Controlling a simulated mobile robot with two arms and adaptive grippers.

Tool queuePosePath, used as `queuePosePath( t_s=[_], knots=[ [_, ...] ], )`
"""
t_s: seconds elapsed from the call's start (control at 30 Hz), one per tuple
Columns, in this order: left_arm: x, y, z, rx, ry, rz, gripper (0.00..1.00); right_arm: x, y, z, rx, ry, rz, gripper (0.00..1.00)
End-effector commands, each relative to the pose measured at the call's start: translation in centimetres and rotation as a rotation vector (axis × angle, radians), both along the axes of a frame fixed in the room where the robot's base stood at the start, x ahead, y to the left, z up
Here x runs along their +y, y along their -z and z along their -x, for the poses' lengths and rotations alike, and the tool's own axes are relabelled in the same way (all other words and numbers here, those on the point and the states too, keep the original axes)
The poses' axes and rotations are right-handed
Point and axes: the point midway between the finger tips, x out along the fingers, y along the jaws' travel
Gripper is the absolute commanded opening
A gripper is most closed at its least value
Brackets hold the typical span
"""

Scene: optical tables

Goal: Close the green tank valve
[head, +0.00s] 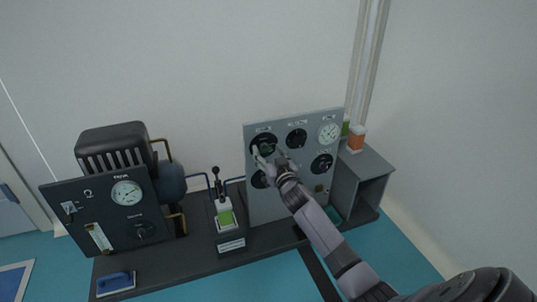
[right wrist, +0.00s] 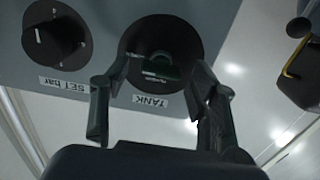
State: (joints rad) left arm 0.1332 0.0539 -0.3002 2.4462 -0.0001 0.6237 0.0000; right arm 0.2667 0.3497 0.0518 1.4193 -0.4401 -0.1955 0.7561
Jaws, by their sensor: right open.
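The green tank valve (head: 266,144) is a green handle on a round black dial at the upper left of the grey panel (head: 285,200). In the right wrist view the valve (right wrist: 155,70) shows close up, above an upside-down "TANK" label (right wrist: 149,102). My right gripper (head: 268,156) is open in front of this dial and partly covers it in the head view. In the right wrist view its two fingers stand on either side of the green handle, with a gap to it on both sides. Contact cannot be seen. My left gripper is not in view.
A black knob marked "SET bar" (right wrist: 55,38) sits beside the valve. The panel also carries a white gauge (head: 329,133) and other dials. A lever unit (head: 225,215) and a dark pump panel (head: 105,215) stand to the left. An open grey box (head: 363,180) stands right.

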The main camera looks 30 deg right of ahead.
Motion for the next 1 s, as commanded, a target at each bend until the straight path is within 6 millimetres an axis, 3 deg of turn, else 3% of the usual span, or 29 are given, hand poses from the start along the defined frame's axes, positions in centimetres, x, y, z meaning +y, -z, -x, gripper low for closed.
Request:
queuePosePath(
  t_s=[0.17,0.8,1.0],
  knots=[
    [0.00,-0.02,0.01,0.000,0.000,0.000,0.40,0.01,-0.03,0.02,-0.001,0.000,0.000,0.50],
    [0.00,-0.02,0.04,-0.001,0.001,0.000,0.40,0.04,-0.01,0.03,-0.001,-0.001,0.000,0.07],
    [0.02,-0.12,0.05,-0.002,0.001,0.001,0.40,0.04,-0.04,0.03,0.003,0.000,0.012,0.07]
  ],
)
